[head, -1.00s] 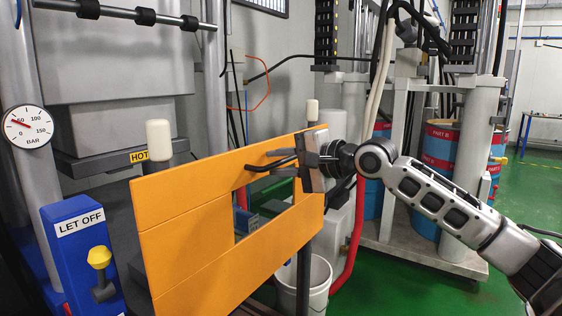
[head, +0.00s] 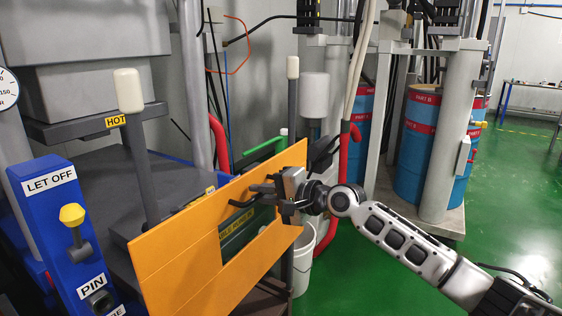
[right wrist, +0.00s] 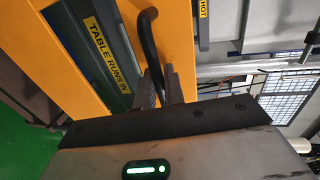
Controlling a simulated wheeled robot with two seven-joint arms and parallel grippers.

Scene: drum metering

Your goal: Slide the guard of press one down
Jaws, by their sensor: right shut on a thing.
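The orange guard (head: 165,260) of the press stands upright in front of the press bed, with a window cut in its middle. It also shows in the right wrist view (right wrist: 88,45). A dark bent handle (right wrist: 148,45) sticks out from it. My right gripper (head: 268,192) is at the guard's upper right part, shut on the handle. In the right wrist view its fingers (right wrist: 160,88) close around the handle's lower end. My left gripper is not in view.
A blue panel (head: 58,220) with a yellow knob (head: 72,214) stands at the left. White-capped posts (head: 129,92) rise beside the guard. A white bucket (head: 303,262) and red hose (head: 330,225) are behind. Green floor is clear at right.

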